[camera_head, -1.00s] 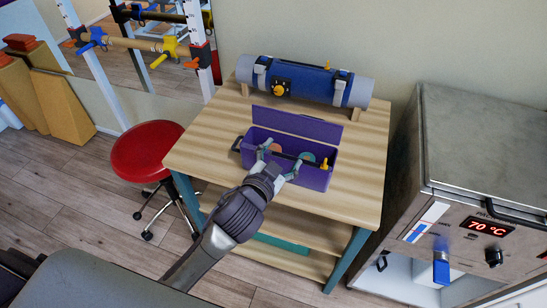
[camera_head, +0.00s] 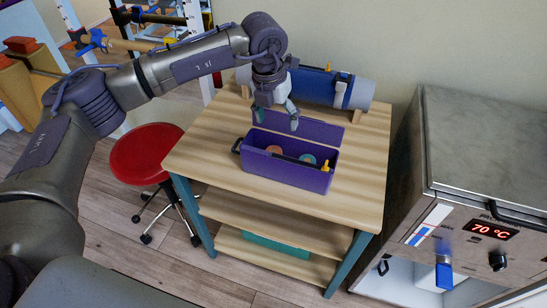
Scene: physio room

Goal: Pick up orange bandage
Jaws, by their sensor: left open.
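The orange bandage (camera_head: 273,150) is a small roll inside the open purple box (camera_head: 287,179) on the wooden table. It lies toward the left end of the box, and its lower part is hidden by the front wall. My left gripper (camera_head: 278,116) hangs above the back of the box, in front of its raised lid. Its fingers are spread and point down, with nothing between them. The gripper appears apart from the bandage. My right gripper does not show.
A teal roll (camera_head: 307,159) lies right of the orange one. A dark bar crosses the box's opening. A blue cylindrical device (camera_head: 321,87) stands behind on the table (camera_head: 222,146). A red stool (camera_head: 145,153) stands left, a metal heater cabinet (camera_head: 480,150) right.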

